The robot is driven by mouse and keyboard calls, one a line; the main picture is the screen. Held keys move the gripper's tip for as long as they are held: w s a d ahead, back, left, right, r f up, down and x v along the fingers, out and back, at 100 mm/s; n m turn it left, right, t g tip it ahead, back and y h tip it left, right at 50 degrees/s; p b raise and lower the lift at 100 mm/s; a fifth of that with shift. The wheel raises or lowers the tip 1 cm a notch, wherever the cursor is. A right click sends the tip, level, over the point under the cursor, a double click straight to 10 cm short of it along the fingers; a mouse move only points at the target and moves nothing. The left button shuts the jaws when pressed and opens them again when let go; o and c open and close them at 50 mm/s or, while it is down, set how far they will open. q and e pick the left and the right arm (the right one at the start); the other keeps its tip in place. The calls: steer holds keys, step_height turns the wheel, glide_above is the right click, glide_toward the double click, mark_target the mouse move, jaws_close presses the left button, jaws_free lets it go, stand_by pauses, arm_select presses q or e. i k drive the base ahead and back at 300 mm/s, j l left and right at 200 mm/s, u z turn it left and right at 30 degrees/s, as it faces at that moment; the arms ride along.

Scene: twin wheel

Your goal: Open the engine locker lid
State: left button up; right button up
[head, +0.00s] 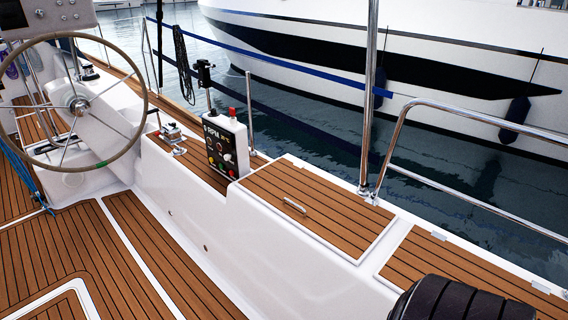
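The engine locker lid (318,190) is a teak-slatted panel with a white border, set on the white cockpit bench right of centre. It lies flat and looks shut. A small metal handle (294,206) is fixed near its front left part. Nothing touches the lid or the handle. Neither of my grippers is in view.
A control box (226,145) with a display and buttons stands left of the lid. A steel post (369,100) and railing (402,120) rise behind it. The steering wheel (78,104) is at left. A black ribbed shape (460,302) fills the bottom right corner.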

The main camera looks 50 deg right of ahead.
mark_target(350, 224)
steer(key=i+z, duration=0.15)
steer(key=i, duration=0.5)
steer(key=i+j+z, duration=0.1)
steer(key=i, duration=0.55)
steer(key=i+z, duration=0.25)
steer(key=z, duration=0.2)
steer(key=i+z, duration=0.2)
steer(key=z, duration=0.3)
steer(key=i+j+z, duration=0.15)
steer(key=z, duration=0.3)
steer(key=i, duration=0.1)
